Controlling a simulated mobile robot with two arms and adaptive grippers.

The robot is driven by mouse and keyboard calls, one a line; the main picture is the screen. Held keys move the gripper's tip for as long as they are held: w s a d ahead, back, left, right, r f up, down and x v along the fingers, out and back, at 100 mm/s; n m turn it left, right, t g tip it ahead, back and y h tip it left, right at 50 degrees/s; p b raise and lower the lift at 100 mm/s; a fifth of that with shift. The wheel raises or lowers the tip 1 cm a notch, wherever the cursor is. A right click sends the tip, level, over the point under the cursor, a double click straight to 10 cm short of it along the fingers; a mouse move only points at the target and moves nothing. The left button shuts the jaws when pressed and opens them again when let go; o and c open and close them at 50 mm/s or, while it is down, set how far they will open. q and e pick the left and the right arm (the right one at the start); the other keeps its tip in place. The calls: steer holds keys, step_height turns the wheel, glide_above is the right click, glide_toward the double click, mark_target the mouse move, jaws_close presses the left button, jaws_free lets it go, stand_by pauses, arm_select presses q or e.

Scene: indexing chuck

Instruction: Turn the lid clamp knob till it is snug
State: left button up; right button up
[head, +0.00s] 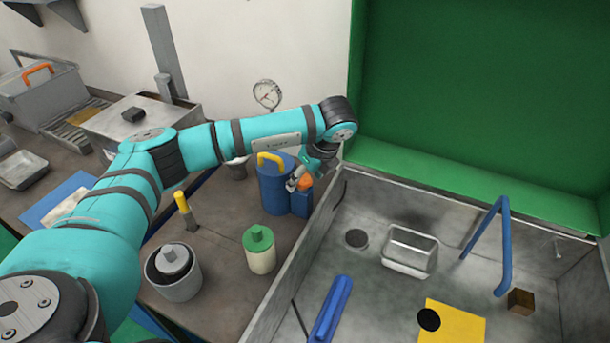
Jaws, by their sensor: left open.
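An orange knob (306,182) sits at the top of a small blue block (301,204), against a blue canister (273,188) with a yellow handle. It looks like the clamp knob, but I cannot tell for sure. My left gripper (298,181) points down at the knob from above and is open. Its fingers are small and partly hidden by my wrist, and I cannot tell whether they touch the knob. My right gripper is out of view.
A green-topped jar (260,250), a grey pot (174,285) and a yellow-handled tool (186,212) stand on the bench left of a metal basin (365,200). The basin holds a metal tray (410,250), a blue bar (332,310) and a yellow sheet (460,325). A gauge (267,94) stands behind.

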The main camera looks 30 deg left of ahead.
arm_select(q)
steer(key=shift+r, duration=0.15)
steer(key=v, duration=1.1)
steer(key=shift+r, duration=0.3)
steer(key=shift+s+d, duration=0.1)
